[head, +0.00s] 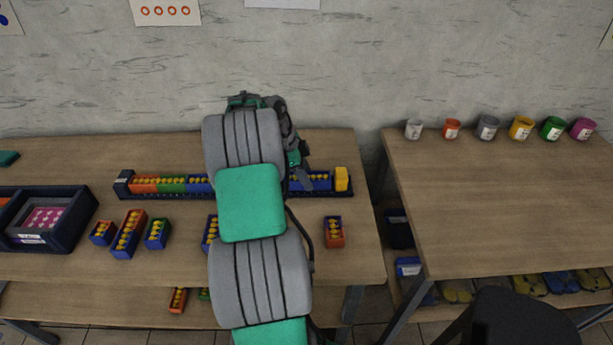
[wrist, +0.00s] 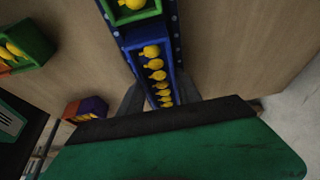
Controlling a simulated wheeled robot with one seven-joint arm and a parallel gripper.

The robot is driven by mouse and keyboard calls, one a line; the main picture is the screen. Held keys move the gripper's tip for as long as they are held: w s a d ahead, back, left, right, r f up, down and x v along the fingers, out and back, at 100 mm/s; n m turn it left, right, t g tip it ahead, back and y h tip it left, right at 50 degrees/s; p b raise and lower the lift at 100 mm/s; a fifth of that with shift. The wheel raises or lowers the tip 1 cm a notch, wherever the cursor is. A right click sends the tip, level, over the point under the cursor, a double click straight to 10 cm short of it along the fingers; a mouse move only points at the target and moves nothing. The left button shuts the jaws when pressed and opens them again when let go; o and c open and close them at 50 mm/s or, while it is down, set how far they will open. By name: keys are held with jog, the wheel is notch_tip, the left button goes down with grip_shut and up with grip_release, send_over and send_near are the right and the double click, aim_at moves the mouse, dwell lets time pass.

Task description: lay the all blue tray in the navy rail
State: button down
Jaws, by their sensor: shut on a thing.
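The navy rail (head: 222,195) runs left to right along the back of the table, partly hidden behind my arm. An all blue tray (wrist: 167,62) with a row of yellow pieces is between the fingers of my gripper (wrist: 158,86). It lines up with the rail, and its near end is hidden by the gripper. A blue tray also shows at the rail's right part in the head view (head: 318,182). My gripper there (head: 301,180) is over the rail, mostly hidden by the arm. I cannot tell whether the tray rests on the rail's floor.
The rail's left part holds an orange tray (head: 145,184), a green tray (head: 172,184) and a blue tray (head: 198,183). A yellow block (head: 341,178) is at its right end. Loose trays, including an orange and blue one (head: 334,231), lie in front. A navy box (head: 70,225) stands left.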

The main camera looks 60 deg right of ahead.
jog(key=c, duration=0.8)
grip_release()
jog(key=shift+f, duration=0.1)
jog(key=shift+c, duration=0.2)
jog(key=p+v, duration=0.3)
jog(key=v, duration=1)
jog(key=w+a+r+n+t+h, duration=0.1)
jog(key=w+a+r+n+t, duration=0.1)
jog(key=w+a+r+n, duration=0.35)
jog(key=w+a+n+t, duration=0.1)
jog(key=w+a+n, duration=0.2)
jog(key=a+n, duration=0.45)
jog(key=w+a+n+t, duration=0.2)
jog(key=w+a+n, duration=0.15)
jog(key=a, duration=0.75)
jog(key=s+a+f+n+t+y, duration=0.1)
jog(key=s+a+f+n, duration=0.1)
jog(key=a+n, duration=0.5)
jog(key=s+a+f+n+t+y, duration=0.1)
jog(key=s+a+n, duration=0.3)
jog(key=a, duration=1.2)
jog(key=n+y, duration=0.1)
jog(key=n, duration=0.2)
jog(key=shift+s+f+t, duration=0.25)
jog(key=shift+f+t, duration=0.05)
jog(key=shift+f, duration=0.1)
jog(key=shift+n, duration=0.25)
